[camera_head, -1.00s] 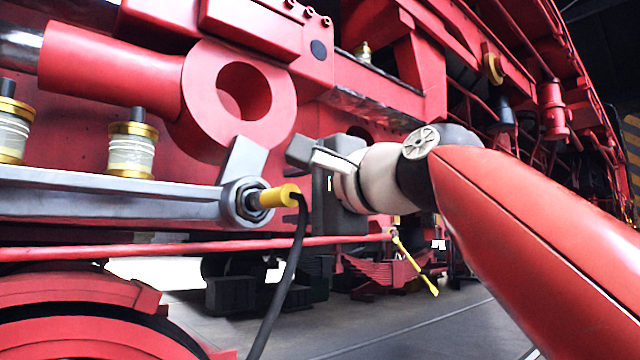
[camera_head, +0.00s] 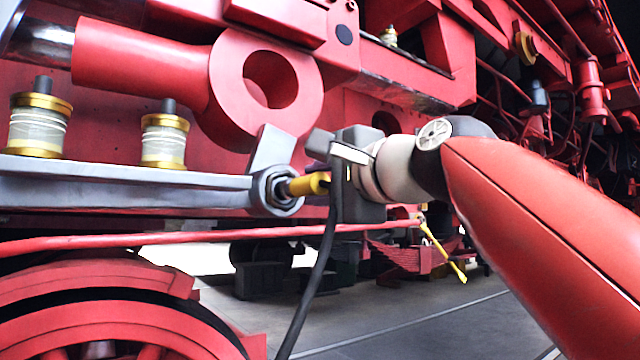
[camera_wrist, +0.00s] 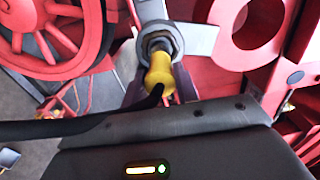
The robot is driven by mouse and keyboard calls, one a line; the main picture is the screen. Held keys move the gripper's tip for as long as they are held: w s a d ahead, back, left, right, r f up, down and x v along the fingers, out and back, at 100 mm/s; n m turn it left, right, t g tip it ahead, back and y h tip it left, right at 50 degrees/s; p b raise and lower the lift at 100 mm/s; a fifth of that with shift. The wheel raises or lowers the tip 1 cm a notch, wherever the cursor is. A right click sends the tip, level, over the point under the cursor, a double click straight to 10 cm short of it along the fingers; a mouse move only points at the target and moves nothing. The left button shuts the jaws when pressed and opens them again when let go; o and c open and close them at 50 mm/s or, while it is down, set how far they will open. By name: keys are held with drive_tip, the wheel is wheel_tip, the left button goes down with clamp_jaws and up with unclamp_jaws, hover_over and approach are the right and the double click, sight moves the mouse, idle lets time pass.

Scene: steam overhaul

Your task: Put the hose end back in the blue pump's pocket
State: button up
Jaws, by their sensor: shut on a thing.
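The hose end is a yellow sleeve (camera_head: 308,185) with a black hose (camera_head: 318,270) hanging from it. It sits at the round eye (camera_head: 276,190) of a grey rod, against a metal fitting there. My gripper (camera_wrist: 159,88) is shut on the hose end; in the wrist view the sleeve (camera_wrist: 160,72) lies between the dark fingers and the hose runs off left. In the head view my gripper (camera_head: 324,158) reaches in from the right, and the far finger is mostly hidden. No blue pump or pocket shows in either view.
The red locomotive frame fills the background, with a large red ring (camera_head: 266,80) above the rod. Two brass-and-glass oilers (camera_head: 165,138) stand on the grey rod (camera_head: 120,190). A red pipe (camera_head: 200,239) runs below. A red wheel (camera_head: 90,320) is lower left; grey floor (camera_head: 410,310) lies open below.

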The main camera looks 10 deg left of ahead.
drive_tip(key=shift+d, duration=0.1)
clamp_jaws()
drive_tip(key=shift+b+v, duration=0.55)
drive_tip(key=shift+v, duration=1.85)
